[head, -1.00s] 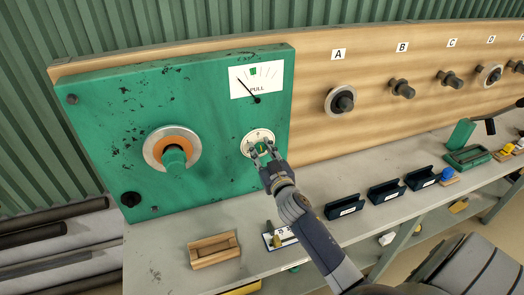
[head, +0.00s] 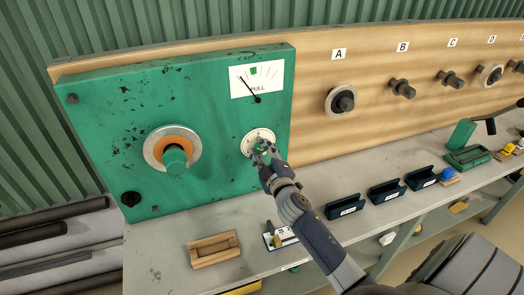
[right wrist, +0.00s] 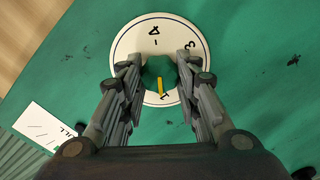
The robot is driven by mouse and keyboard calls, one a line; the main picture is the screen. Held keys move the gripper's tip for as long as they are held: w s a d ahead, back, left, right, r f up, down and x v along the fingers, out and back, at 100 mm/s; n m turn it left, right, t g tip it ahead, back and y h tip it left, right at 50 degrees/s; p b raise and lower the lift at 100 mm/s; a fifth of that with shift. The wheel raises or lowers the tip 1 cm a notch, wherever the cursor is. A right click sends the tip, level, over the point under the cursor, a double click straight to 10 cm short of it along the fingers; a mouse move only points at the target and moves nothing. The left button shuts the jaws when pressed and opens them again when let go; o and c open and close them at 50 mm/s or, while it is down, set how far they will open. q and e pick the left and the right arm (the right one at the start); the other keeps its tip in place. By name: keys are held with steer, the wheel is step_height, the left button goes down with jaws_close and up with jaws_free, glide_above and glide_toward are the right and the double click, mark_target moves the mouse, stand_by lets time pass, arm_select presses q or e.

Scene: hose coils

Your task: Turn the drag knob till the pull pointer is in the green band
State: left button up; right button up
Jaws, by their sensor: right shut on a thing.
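The drag knob (right wrist: 160,72) is small and green with a yellow mark, on a round white numbered dial (right wrist: 154,23). In the right wrist view the yellow mark points down the picture. My right gripper (right wrist: 158,63) is shut on the knob, one finger on each side; it also shows in the head view (head: 262,150), hiding part of the dial. The white PULL gauge (head: 272,83) is above the dial on the green panel (head: 90,120). Its dark pointer (head: 247,86) leans up-left, its tip left of the green band (head: 253,71). My left gripper is not in view.
A large green knob (head: 176,162) with an orange ring sits left on the panel. The bench (head: 180,232) below holds a wooden block (head: 213,250) and several dark trays (head: 345,205). Lettered fittings line the wooden board (head: 310,120) at right.

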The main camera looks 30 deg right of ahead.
steer(key=n, duration=0.7)
steer(key=shift+f, duration=0.1)
stand_by(0.5)
steer(key=o, duration=1.1)
steer(key=shift+c, duration=0.2)
steer(key=shift+s, duration=0.1)
steer(key=v, duration=1.2)
steer(key=shift+d, duration=0.1)
